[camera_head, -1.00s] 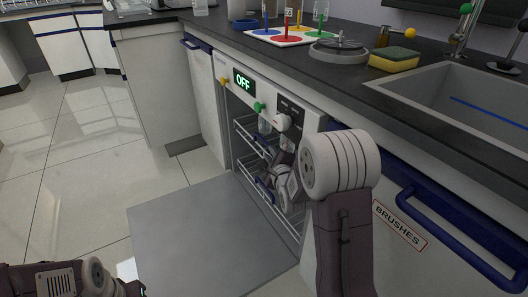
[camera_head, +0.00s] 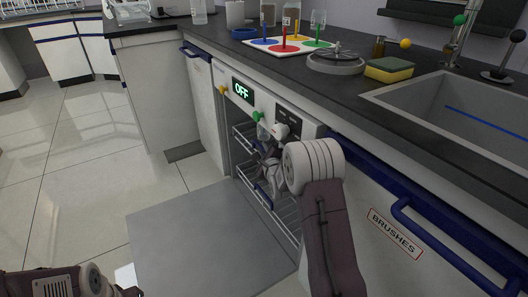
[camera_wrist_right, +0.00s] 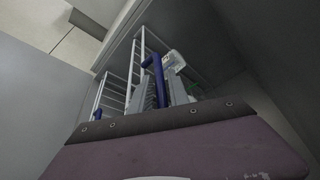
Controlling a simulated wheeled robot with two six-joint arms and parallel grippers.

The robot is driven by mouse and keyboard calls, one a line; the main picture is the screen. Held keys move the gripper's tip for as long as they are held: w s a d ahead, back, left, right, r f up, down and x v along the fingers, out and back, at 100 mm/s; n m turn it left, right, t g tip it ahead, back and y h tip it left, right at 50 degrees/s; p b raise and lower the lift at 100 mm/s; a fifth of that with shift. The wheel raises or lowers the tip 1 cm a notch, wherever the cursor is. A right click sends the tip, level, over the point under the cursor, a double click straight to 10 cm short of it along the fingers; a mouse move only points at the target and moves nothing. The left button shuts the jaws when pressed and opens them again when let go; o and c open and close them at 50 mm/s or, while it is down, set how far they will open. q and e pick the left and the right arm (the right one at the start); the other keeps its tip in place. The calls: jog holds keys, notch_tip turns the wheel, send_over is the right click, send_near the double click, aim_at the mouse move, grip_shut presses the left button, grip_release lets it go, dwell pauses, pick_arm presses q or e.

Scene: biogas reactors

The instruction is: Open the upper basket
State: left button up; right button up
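The dishwasher (camera_head: 222,128) under the counter has its door (camera_head: 190,240) folded down flat. The upper basket (camera_head: 242,137), a wire rack, sits inside; it also shows in the wrist view (camera_wrist_right: 138,62). Its blue handle (camera_wrist_right: 152,63) runs between the fingers of my right gripper (camera_wrist_right: 163,92), which look apart, with a gap beside the handle. In the head view my right gripper (camera_head: 268,155) is at the basket's front and hides that handle. Only part of my left arm shows at the bottom left; its fingers are out of view.
The lower basket (camera_head: 284,216) with its blue handle (camera_head: 263,197) is below. A clear vessel (camera_head: 263,131) stands by the upper basket. A drawer marked BRUSHES (camera_head: 395,232) with a blue bar handle is right of my arm. The floor at left is clear.

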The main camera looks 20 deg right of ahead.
grip_shut()
dwell(1.3)
